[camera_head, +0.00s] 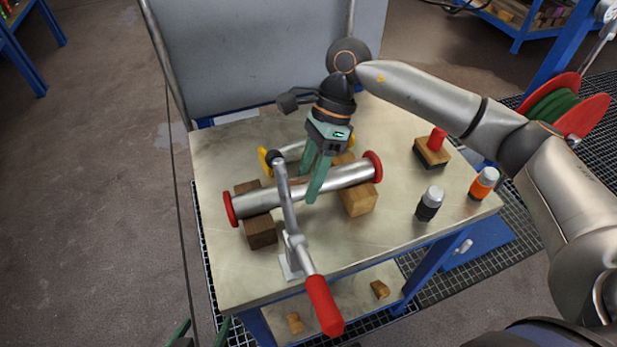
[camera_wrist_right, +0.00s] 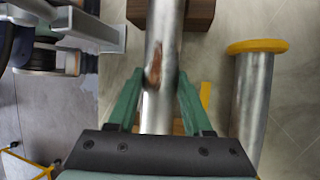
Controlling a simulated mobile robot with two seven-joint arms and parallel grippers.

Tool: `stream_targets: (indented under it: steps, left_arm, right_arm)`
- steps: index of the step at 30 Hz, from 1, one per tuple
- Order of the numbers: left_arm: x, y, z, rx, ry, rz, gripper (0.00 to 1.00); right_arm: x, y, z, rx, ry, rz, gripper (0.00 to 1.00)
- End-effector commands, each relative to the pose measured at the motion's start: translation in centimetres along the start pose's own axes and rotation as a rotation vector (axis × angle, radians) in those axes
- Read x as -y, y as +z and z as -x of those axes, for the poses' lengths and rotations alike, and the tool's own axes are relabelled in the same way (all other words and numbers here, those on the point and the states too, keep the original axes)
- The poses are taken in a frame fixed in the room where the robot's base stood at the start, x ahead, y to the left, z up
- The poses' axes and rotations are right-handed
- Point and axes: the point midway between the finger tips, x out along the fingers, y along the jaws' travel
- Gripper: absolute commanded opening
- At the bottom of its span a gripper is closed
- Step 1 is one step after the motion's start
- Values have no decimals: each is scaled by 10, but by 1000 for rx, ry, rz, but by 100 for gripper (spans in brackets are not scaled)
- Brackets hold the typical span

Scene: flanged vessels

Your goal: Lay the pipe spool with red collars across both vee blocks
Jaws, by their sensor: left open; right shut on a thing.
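The pipe spool with red collars (camera_head: 338,177) is a silver tube with a red collar at each end; a brown patch shows on its tube in the right wrist view (camera_wrist_right: 158,75). It lies over the dark vee block (camera_head: 260,230) at left and the light wooden vee block (camera_head: 358,202) at right; I cannot tell whether it fully seats in both. My right gripper (camera_head: 312,190) is shut on the tube between the blocks, its green fingers either side of it. My left gripper (camera_head: 200,334) is open and empty at the bottom edge, off the table, only its fingertips showing.
A spool with yellow collars (camera_wrist_right: 250,105) lies behind. A toggle clamp with a red handle (camera_head: 322,305) rises in front and crosses the spool in view. A red-handled brush (camera_head: 432,152), a dark bottle (camera_head: 429,206) and an orange bottle (camera_head: 483,184) stand at right.

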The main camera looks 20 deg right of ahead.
Motion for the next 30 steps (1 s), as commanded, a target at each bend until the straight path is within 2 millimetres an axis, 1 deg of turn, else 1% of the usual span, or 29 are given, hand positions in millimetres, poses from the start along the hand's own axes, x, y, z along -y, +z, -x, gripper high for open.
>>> stream_targets:
  steps: [15,16,24,25,30]
  left_arm:
    - [0,11,-3,11,0,3,97]
    - [0,11,-3,10,0,3,97]
    - [0,10,-3,10,0,2,97]
    - [0,10,-3,10,0,2,97]
    - [0,8,-3,6,0,2,97]
  right_arm:
    - [2,-2,-5,4,-3,2,0]
    - [2,-1,-5,3,-2,2,54]
    - [2,-2,-5,1,-1,1,84]
    - [2,-2,-5,1,0,1,85]
    - [2,-4,-7,-3,2,-2,85]
